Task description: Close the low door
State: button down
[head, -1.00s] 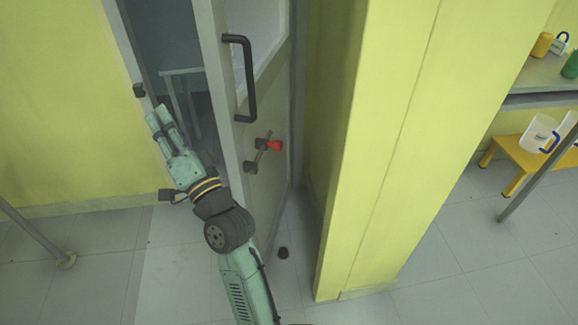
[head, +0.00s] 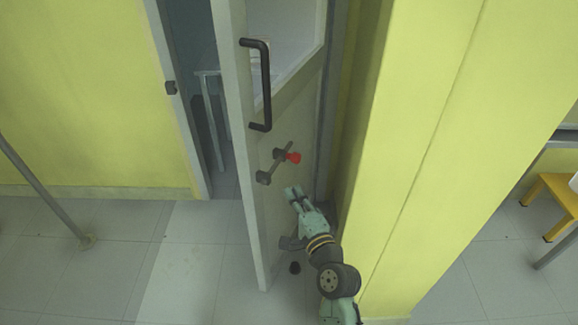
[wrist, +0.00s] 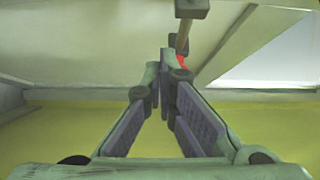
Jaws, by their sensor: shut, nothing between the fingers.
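The low door (head: 262,200) is a grey panel with a window, a long black pull handle (head: 265,85) and a latch lever (head: 275,163) with a red knob (head: 292,157). It stands ajar, swung out from its frame, with a dark gap on its left. My gripper (head: 293,192) is in front of the door's face, just below the latch lever, on the right side of the panel. Its fingers are together and empty. In the wrist view the fingertips (wrist: 160,60) meet below the lever (wrist: 187,35). I cannot tell whether they touch the door.
A yellow pillar (head: 430,150) stands close on the right of my arm. The frame's left post (head: 180,110) carries a black catch (head: 171,87). Tiled floor at the left is clear, apart from a metal pole (head: 45,195).

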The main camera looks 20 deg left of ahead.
jog(key=p, duration=0.2)
send_near(276, 158)
jog(key=x, duration=0.4)
jog(key=shift+w+a+f, duration=0.15)
jog(key=shift+w+f, duration=0.05)
jog(key=shift+w, duration=0.2)
jog(key=shift+p, duration=0.3)
